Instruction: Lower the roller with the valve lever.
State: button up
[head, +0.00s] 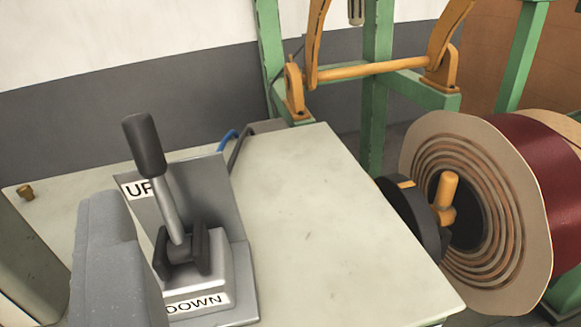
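The valve lever (144,147) has a black grip on a metal rod and stands in a grey valve housing (205,275) on the cabinet. It leans up and to the left, its rod passing beside the UP label (136,188). The DOWN label (195,304) is at the front of the housing. A grey block at the lower left looks like part of my gripper (112,262); it is left of the lever base, and its fingertips cannot be made out. An orange bar (372,69), perhaps part of the roller assembly, spans orange brackets at the back.
The pale cabinet top (325,215) is mostly clear right of the valve. A large coil (420,150) with a dark red band is on the right. Green frame posts (376,100) stand behind.

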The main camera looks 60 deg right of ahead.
aim_at(144, 148)
jog(key=shift+m+g+h, duration=0.3)
jog(key=shift+g+h, duration=0.5)
jog(key=w+d+f, duration=0.1)
jog(key=w+d, duration=0.2)
jog(key=w+d+f+p, duration=0.1)
jog(key=w+d, duration=0.2)
jog(key=d, duration=0.1)
jog(key=w+d+f, duration=0.1)
jog(key=w+d, duration=0.3)
jog(key=shift+d+f+p, duration=0.1)
jog(key=shift+d+p, duration=0.05)
jog(key=shift+p, duration=0.25)
jog(key=shift+s, duration=0.1)
